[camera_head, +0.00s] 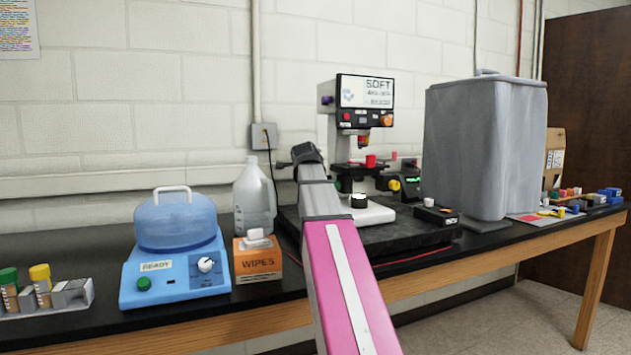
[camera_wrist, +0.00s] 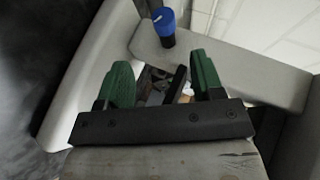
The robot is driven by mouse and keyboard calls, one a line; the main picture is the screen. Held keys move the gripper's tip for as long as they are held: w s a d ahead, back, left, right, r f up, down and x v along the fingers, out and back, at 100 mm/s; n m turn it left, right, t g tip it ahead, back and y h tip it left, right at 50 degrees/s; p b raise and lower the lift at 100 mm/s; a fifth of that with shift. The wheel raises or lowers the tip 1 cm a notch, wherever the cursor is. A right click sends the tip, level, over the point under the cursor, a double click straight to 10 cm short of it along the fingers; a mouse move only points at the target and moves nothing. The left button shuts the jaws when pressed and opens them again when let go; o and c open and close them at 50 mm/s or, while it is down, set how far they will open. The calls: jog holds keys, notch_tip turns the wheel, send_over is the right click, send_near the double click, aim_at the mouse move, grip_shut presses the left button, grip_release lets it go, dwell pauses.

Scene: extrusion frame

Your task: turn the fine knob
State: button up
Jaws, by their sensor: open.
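A microscope-like instrument (camera_head: 352,125) stands on a dark slab on the bench. A purple-blue knob (camera_head: 326,100) is on the left side of its head, and a yellow knob (camera_head: 394,185) is low on its right. In the wrist view a blue knob (camera_wrist: 164,24) with a white mark sticks out of a pale grey body. My gripper (camera_wrist: 161,62) is open, its two green fingers apart, with nothing held between them. The blue knob lies beyond the fingertips, apart from them. No label shows which knob is the fine one. My arm hides part of the instrument's left side in the head view.
A grey covered box (camera_head: 485,145) stands close to the instrument's right. A wipes box (camera_head: 257,260), a clear jug (camera_head: 254,195) and a blue device with a domed lid (camera_head: 175,270) stand to the left. A small black box (camera_head: 436,214) sits at the slab's front right.

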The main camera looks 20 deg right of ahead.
jog(key=shift+y, duration=0.5)
jog(key=x, duration=1)
jog(key=shift+w+d+r, duration=0.2)
jog(key=shift+d+r, duration=0.05)
jog(key=shift+d, duration=0.15)
jog(key=c, duration=0.9)
